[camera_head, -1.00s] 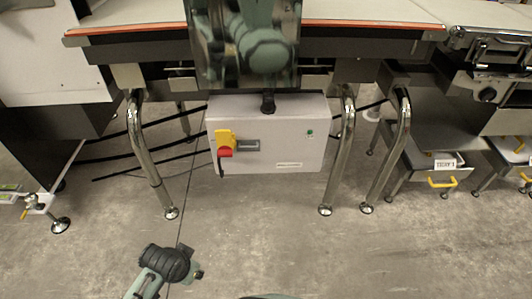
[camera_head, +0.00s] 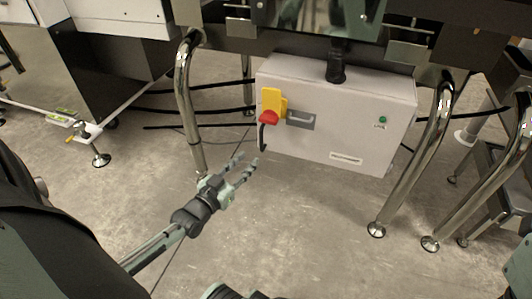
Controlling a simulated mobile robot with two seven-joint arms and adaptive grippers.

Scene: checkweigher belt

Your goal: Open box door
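The grey box (camera_head: 335,135) hangs under the belt frame, with its front door shut. Its front carries a yellow and red switch (camera_head: 272,105), a grey recessed handle (camera_head: 301,120), a green button and a small label. A dark hook-shaped piece hangs below the switch at the door's left edge. My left gripper (camera_head: 248,169) is below and left of the box, its two fingers apart, empty and pointing up right towards the box's lower left corner. It appears apart from the box. My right gripper is not in view; only part of an arm shows at the right edge.
Chrome legs stand left (camera_head: 184,95) and right (camera_head: 416,165) of the box. Black cables run leftward behind the left leg. A white frame with a levelling foot (camera_head: 101,160) stands at the left. The floor in front of the box is clear.

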